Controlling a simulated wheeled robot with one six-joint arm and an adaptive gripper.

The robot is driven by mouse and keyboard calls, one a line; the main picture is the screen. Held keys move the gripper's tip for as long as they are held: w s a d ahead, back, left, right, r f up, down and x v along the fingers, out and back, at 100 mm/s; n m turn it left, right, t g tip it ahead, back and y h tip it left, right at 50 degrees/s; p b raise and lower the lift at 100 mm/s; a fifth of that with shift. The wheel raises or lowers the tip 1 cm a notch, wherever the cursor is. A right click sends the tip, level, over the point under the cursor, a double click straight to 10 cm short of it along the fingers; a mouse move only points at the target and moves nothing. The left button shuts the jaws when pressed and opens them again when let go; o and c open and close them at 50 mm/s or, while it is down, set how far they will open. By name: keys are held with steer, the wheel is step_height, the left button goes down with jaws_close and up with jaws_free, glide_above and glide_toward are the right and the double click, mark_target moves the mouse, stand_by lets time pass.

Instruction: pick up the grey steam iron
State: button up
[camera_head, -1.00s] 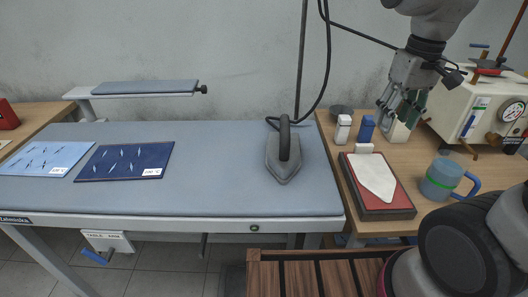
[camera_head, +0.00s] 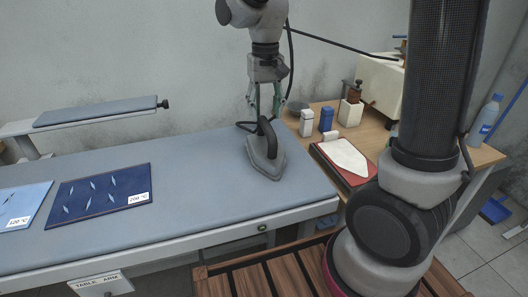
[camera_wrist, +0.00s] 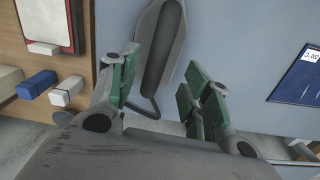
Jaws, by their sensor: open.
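The grey steam iron (camera_head: 262,158) sits flat on the padded ironing table (camera_head: 190,185), near its right end. Its dark handle arches over the top. My gripper (camera_head: 265,118) points down just above and behind the iron's handle in the head view. In the wrist view the iron (camera_wrist: 160,45) shows ahead of and partly between the fingers. My gripper (camera_wrist: 160,88) is open there, with green pads on both sides and nothing held. The wrist view does not clearly show whether a finger touches the iron.
A side table holds a red-and-black rest with a white plate (camera_head: 347,158) and small white and blue bottles (camera_head: 326,120). A dark hose (camera_head: 290,60) hangs behind the iron. Blue cloth samples (camera_head: 97,192) lie left; the table between is clear.

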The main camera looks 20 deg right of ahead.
mark_target(267, 124)
steer(key=f, duration=0.6)
steer(key=shift+s+d+f, duration=0.15)
steer(key=shift+s+f, duration=0.05)
steer(key=shift+s, duration=0.05)
jaws_close()
steer(key=shift+r, duration=0.1)
